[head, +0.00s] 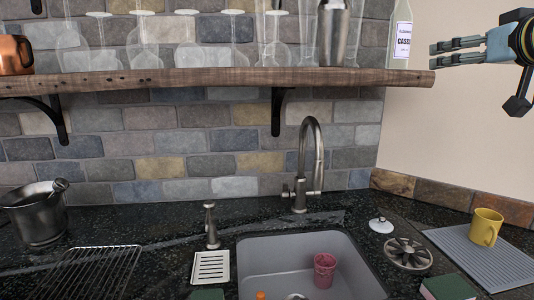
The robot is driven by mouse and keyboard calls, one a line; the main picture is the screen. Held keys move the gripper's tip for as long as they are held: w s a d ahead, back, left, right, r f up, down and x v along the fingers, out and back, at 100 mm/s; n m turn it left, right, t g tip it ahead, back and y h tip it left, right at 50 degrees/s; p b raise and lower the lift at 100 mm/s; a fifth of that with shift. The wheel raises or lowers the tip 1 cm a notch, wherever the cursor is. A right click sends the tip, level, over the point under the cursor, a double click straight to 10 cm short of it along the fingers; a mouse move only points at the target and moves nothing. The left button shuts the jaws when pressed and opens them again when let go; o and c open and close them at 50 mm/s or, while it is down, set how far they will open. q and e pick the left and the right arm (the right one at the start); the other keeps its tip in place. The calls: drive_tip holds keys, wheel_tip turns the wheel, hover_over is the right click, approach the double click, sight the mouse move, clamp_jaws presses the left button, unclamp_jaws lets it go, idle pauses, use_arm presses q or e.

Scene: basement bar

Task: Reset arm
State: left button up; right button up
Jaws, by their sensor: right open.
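My right gripper (458,46) shows at the upper right, with its fingers pointing left. It is open and empty. Its fingertips are close to the right end of the wooden shelf (230,79), near the labelled bottle (401,35); I cannot tell whether they touch anything. My left gripper is not in view.
The shelf holds several glasses, a metal shaker (332,32) and a copper mug (15,54). Below are a sink (262,262) with a pink cup (324,270), a tall faucet (311,160), a yellow mug (486,227) on a grey mat (470,250), an ice bucket (34,215) and a wire rack (88,270).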

drive_tip(key=s+a+f+g, duration=0.3)
drive_tip(key=s+f, duration=0.4)
drive_tip(key=f, duration=0.6)
drive_tip(key=s+a+f+g, duration=0.3)
drive_tip(key=s+f, duration=0.5)
drive_tip(key=f, duration=0.5)
drive_tip(key=s+a+f+g+h, duration=0.1)
drive_tip(key=s+a+f+g, duration=0.15)
drive_tip(key=s+f, duration=0.65)
drive_tip(key=s+a+f+g+h, duration=0.1)
drive_tip(key=s+f+g, duration=0.25)
drive_tip(key=s, duration=1.15)
drive_tip(key=s+d+f+g+b, duration=0.15)
drive_tip(key=f+b, duration=0.25)
drive_tip(key=f, duration=1.4)
drive_tip(key=s+d+f+g+b, duration=0.15)
drive_tip(key=f+b, duration=0.25)
drive_tip(key=f, duration=1.3)
use_arm(q)
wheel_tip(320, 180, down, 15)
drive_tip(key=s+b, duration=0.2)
drive_tip(key=b, duration=0.4)
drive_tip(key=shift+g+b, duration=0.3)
use_arm(e)
drive_tip(key=s+d+f, duration=0.1)
drive_tip(key=s+f, duration=1.6)
drive_tip(key=f, duration=0.4)
drive_tip(key=shift+s+f, duration=0.25)
